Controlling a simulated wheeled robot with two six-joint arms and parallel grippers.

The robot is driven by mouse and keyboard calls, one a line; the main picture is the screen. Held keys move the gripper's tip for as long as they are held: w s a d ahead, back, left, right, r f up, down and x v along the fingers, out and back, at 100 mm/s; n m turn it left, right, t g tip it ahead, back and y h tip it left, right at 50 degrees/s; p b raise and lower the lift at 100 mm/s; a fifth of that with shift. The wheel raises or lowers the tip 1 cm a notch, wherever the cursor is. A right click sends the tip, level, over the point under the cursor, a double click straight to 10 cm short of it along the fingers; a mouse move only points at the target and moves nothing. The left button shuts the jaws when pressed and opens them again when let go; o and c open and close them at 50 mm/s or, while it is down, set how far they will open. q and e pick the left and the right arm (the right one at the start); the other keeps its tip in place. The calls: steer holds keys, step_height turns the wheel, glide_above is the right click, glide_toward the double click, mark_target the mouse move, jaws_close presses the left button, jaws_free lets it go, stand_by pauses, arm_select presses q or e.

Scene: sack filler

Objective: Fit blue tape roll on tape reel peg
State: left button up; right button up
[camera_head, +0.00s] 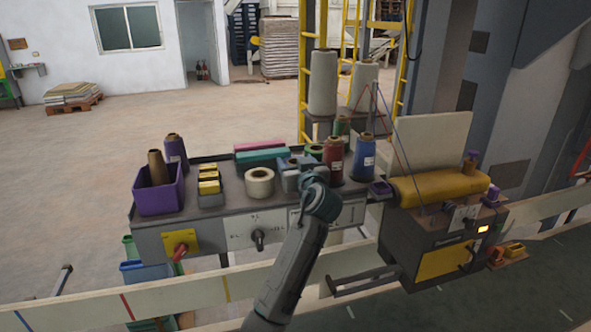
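One grey arm of mine, the left one, reaches up from the bottom middle over the front of the workbench. Its gripper (291,180) is at the bench top, just right of a cream tape roll (260,182). The wrist hides much of the gripper, and I cannot tell whether its fingers are open or shut. A blue shape (286,163) shows right behind the gripper; it may be the blue tape roll, but it is partly hidden and small. I cannot make out the tape reel peg. My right gripper is not in view.
The bench also holds a purple bin (158,198), yellow blocks (209,188), a green roll (314,150), and red (333,160) and blue (363,158) thread cones. A sewing machine with a yellow cover (440,186) stands right. A pale rail (180,292) runs in front.

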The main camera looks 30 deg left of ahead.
arm_select(q)
steer(key=shift+c, duration=1.2)
